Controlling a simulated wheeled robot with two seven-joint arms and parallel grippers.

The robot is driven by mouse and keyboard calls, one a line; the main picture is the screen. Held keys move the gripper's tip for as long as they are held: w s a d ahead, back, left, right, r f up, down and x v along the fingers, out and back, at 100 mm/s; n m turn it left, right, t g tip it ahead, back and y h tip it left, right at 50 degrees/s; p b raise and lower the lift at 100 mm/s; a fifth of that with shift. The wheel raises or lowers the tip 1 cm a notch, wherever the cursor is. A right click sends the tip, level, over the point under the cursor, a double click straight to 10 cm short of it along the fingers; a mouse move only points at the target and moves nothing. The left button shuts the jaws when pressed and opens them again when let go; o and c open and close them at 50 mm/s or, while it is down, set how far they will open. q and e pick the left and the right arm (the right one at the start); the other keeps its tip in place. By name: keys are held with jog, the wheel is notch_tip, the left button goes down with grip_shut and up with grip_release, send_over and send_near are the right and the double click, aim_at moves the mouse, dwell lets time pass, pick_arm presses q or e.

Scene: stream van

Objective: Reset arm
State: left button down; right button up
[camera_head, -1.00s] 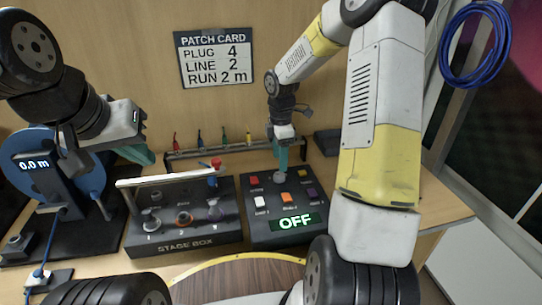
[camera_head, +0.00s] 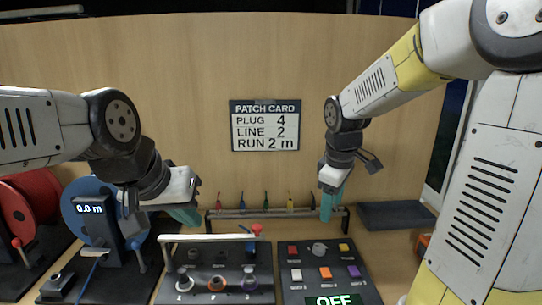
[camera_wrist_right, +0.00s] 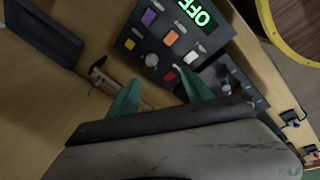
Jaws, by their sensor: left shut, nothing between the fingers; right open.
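My left gripper (camera_head: 186,214) comes in from the left in the head view. Its teal fingers are shut and empty, above the space between the blue reel and the stage box. My right gripper (camera_head: 327,205) points down in front of the rear rack, above the back of the button panel. In the right wrist view its two teal fingers (camera_wrist_right: 160,95) stand apart with nothing between them. The button panel (camera_head: 300,274) has coloured buttons, a grey knob and a green display reading OFF. It also shows beyond the fingers in the right wrist view (camera_wrist_right: 140,50).
The stage box (camera_head: 180,265) with a white bar and several sockets stands left of the panel. A blue reel (camera_head: 88,190) reading 0.0 m and a red reel (camera_head: 50,196) are at left. A rack (camera_head: 280,212) holds coloured plugs behind. A dark tray (camera_head: 395,214) lies at right.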

jog(key=s+a+r+m+t+y, duration=0.1)
jog(key=s+r+m+t, duration=0.1)
jog(key=s+m, duration=0.3)
jog(key=s+r+m+t+y, duration=0.1)
jog(key=s+r+m, duration=0.4)
jog(key=s, duration=0.5)
jog(key=shift+a+t, duration=0.4)
jog(key=shift+s, duration=0.1)
